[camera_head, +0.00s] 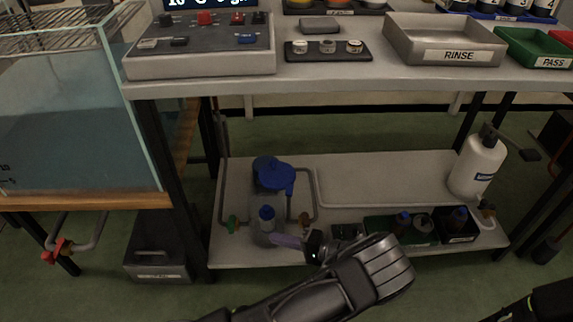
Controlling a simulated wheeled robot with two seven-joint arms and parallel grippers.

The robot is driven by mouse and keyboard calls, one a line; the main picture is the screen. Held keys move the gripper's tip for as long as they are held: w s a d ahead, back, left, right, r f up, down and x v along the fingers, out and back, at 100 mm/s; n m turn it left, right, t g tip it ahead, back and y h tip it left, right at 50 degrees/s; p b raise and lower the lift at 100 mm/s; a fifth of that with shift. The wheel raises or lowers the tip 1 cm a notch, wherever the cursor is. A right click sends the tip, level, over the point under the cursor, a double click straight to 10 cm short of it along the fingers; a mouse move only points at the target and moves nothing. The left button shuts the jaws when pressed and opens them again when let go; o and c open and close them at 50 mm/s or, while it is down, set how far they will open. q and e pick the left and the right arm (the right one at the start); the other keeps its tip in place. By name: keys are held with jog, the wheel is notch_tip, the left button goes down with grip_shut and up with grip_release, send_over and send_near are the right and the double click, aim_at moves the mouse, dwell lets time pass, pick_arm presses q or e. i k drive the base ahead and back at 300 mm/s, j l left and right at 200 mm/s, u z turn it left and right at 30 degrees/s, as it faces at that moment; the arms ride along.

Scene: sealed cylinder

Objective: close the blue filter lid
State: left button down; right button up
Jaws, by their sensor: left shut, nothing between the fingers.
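The filter is a clear canister (268,205) standing on the left part of the lower shelf. Its blue lid (274,174) is at the top, with a blue part sticking out to the right; I cannot tell whether it is fully seated.
The upper bench (330,85) overhangs the lower shelf (375,172). A grey hose loops beside the canister. A white pump bottle (478,165) stands at the shelf's right, small trays with bottles (405,228) along its front. A glass tank (75,115) is at the left.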

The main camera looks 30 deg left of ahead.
aim_at(275, 175)
jog(key=i, duration=1)
